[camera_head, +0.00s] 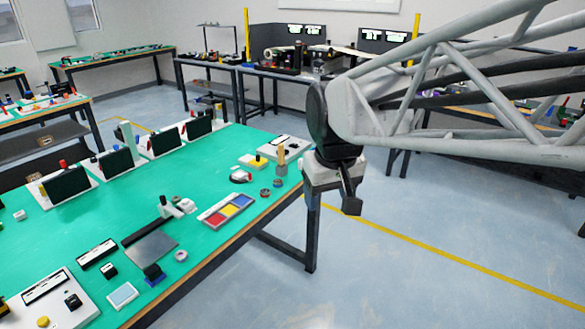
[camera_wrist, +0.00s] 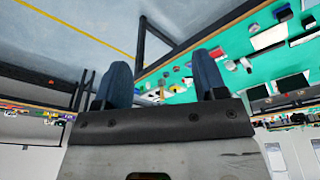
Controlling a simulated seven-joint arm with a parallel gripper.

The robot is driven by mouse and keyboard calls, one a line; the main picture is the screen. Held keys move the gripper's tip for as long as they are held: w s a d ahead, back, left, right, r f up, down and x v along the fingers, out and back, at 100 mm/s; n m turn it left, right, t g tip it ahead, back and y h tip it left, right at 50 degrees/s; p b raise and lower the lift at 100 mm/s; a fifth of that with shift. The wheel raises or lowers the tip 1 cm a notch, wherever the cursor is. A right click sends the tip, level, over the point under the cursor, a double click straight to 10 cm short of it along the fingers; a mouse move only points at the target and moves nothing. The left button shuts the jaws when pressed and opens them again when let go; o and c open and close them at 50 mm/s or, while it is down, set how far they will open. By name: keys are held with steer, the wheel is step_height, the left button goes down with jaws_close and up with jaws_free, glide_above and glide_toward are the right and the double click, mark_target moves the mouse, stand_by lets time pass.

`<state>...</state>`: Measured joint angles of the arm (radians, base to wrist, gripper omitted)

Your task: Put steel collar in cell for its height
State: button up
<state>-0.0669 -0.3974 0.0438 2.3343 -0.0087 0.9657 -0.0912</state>
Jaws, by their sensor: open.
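A tray (camera_head: 206,219) with blue, yellow and red cells lies on the green table, near its right edge. A grey ring (camera_head: 181,255) lies left of the tray, near the table's front edge. Two darker small rings (camera_head: 265,193) (camera_head: 277,183) lie beyond the tray, near the edge. I cannot tell for sure which ring is the steel collar. My gripper (camera_head: 334,198) is off the table's right edge, above the floor, apart from every ring. In the wrist view its two fingers (camera_wrist: 163,78) are spread with nothing between them.
A small grey fixture (camera_head: 172,207) stands just left of the tray, and a wooden block (camera_head: 281,155) stands near the far right corner. Dark panels on white bases (camera_head: 66,184) line the far side. A metal plate (camera_head: 151,247) lies in front. Green surface between them is free.

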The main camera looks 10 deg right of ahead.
steer(key=s+d+f+m, duration=0.2)
steer(key=s+f, duration=0.3)
steer(key=s, duration=0.7)
steer(key=shift+s+d+f, duration=0.15)
steer(key=shift+s+d, duration=0.25)
steer(key=shift+d, duration=0.15)
steer(key=c, duration=0.3)
steer(key=shift+c, duration=0.2)
